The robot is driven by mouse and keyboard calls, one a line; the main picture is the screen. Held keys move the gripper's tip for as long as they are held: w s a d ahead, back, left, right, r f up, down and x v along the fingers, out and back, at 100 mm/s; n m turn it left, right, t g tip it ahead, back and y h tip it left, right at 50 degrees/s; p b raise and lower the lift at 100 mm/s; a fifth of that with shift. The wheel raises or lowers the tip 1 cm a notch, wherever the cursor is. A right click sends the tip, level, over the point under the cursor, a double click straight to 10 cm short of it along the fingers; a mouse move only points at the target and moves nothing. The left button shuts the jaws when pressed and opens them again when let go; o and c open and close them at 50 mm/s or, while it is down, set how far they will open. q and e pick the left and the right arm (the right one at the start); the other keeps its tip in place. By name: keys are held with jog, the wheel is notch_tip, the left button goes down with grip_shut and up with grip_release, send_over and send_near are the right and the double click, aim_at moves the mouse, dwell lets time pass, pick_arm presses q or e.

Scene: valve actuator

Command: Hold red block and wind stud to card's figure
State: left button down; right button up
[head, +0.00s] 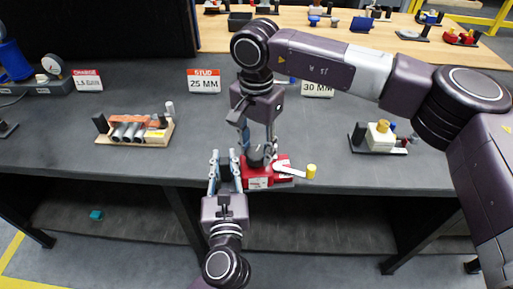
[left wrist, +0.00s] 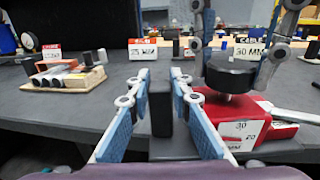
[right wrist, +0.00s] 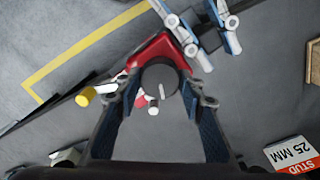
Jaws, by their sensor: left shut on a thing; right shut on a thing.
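The red block (head: 262,178) sits at the front edge of the dark bench, with a white scale label (left wrist: 240,132) on its face. A round black knob (right wrist: 160,76) stands on a stud above it. My left gripper (head: 226,165) comes from the front and is shut on a black upright piece (left wrist: 160,108) at the red block's left. My right gripper (right wrist: 160,88) comes from above and is shut on the black knob, one finger on each side. The stud card (head: 204,80) reads 25 MM. The stud's exact height on the scale is too small to read.
A lever with a yellow end (head: 311,171) sticks out right of the red block. A tray of cylinders (head: 135,130) lies at left, a cream-coloured fixture (head: 378,137) at right. Another card (head: 318,89) reads 30 MM.

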pick_arm(q)
jog(key=shift+f, duration=0.2)
pick_arm(e)
jog(key=m, duration=0.6)
jog(key=shift+r, duration=0.2)
pick_arm(q)
jog(key=shift+f, duration=0.1)
pick_arm(e)
jog(key=m, duration=0.6)
jog(key=shift+m, duration=0.4)
jog(key=m, duration=0.6)
jog(key=shift+w+r, duration=0.1)
jog(key=m, duration=0.5)
jog(key=shift+m, duration=0.4)
pick_arm(q)
jog(key=shift+s, duration=0.1)
pick_arm(e)
jog(key=m, duration=1.2)
jog(key=shift+a+m, duration=0.1)
jog(key=shift+m, duration=0.2)
jog(key=m, duration=0.5)
jog(key=shift+m, duration=0.3)
jog(key=m, duration=0.5)
jog(key=shift+m, duration=0.3)
